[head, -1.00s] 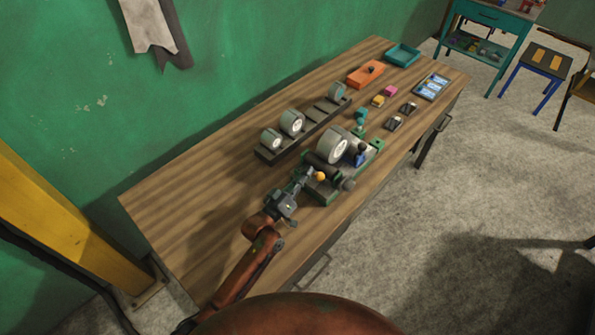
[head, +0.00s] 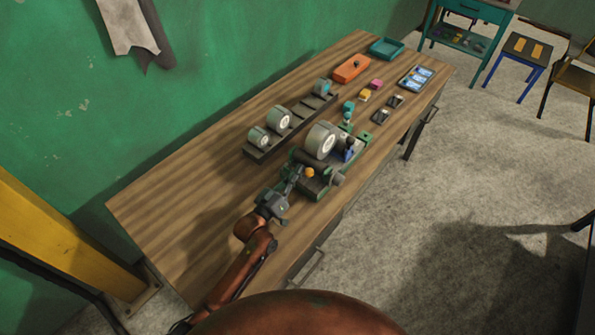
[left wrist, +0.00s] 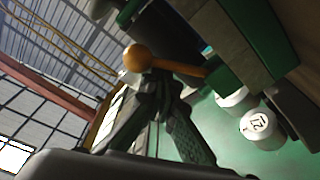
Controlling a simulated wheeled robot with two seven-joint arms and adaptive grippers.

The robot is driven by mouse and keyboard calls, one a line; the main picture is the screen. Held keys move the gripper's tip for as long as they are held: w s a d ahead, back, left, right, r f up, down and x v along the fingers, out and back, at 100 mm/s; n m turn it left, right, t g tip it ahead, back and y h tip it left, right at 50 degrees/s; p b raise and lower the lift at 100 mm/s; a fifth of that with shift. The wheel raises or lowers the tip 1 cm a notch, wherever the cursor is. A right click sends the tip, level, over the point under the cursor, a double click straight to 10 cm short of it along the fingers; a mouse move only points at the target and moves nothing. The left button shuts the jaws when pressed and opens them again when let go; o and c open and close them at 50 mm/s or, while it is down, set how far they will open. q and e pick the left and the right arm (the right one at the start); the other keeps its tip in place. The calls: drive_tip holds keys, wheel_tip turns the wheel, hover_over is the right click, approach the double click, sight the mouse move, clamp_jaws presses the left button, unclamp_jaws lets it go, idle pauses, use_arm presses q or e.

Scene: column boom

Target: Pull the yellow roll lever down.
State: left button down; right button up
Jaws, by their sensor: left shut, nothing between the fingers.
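My left gripper (head: 298,172) is shut and empty, just left of the knob in the head view. In the left wrist view its dark fingers (left wrist: 158,88) lie right by the knob and rod, overlapping part of it. I cannot tell whether they touch. My right gripper is not in view.
A dark rack (head: 258,153) with several rolls stands behind. An orange box (head: 351,69) and a teal tray (head: 387,48) are at the far end. The bench's left part is clear.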

use_arm(q)
wheel_tip(320, 180, up, 4)
drive_tip(key=w+p, duration=0.2)
drive_tip(key=p, duration=0.1)
drive_tip(key=b+v, duration=0.1)
drive_tip(key=v, duration=0.9)
drive_tip(key=shift+a+f, duration=0.35)
drive_tip(key=shift+a, duration=0.1)
drive_tip(key=shift+s, duration=0.1)
